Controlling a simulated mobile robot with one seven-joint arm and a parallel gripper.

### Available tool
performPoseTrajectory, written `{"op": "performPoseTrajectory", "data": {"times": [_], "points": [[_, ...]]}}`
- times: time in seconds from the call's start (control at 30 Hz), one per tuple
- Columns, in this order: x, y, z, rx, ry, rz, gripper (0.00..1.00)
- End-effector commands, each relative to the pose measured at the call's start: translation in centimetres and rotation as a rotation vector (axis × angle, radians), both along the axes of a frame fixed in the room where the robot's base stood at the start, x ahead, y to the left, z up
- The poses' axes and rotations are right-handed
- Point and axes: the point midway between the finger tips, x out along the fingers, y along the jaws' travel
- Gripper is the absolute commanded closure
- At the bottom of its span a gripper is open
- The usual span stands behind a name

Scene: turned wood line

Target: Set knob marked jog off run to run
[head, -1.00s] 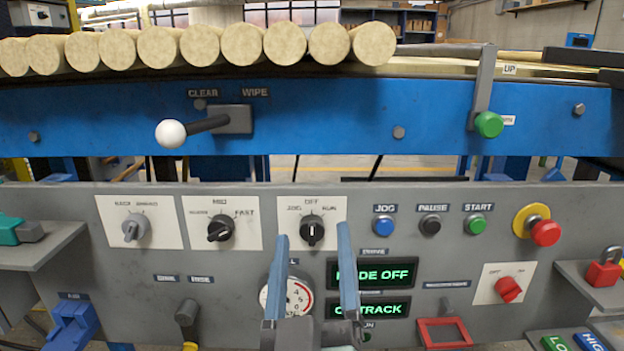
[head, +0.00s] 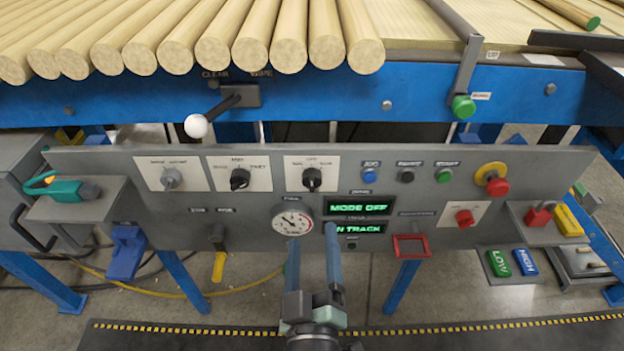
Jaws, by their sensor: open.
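The jog off run knob (head: 312,178) is a black rotary knob on a white plate, in the upper middle of the grey panel (head: 120,205). Its pointer appears to stand upright, at the middle OFF mark, with JOG to its left and RUN to its right. The green display (head: 358,208) below it reads MODE OFF. My gripper (head: 311,232) has two blue fingers spread apart with nothing between them. It is below the knob in the picture and apart from it, with the fingertips near the dial gauge and the displays.
A second black knob (head: 240,179) and a grey knob (head: 171,179) sit to the left. Blue, black and green buttons (head: 444,175) and a red emergency stop (head: 497,186) are to the right. A round gauge (head: 292,222) lies below the knob. A white-balled lever (head: 197,126) juts out above.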

Motion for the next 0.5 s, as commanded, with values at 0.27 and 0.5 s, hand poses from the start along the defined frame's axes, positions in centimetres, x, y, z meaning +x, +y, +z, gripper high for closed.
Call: {"op": "performPoseTrajectory", "data": {"times": [0.27, 0.5], "points": [[4.4, 0.0, 0.0, 0.001, -0.004, 0.001, 0.26], [8.4, 0.0, 0.0, 0.001, -0.004, 0.0, 0.26]]}}
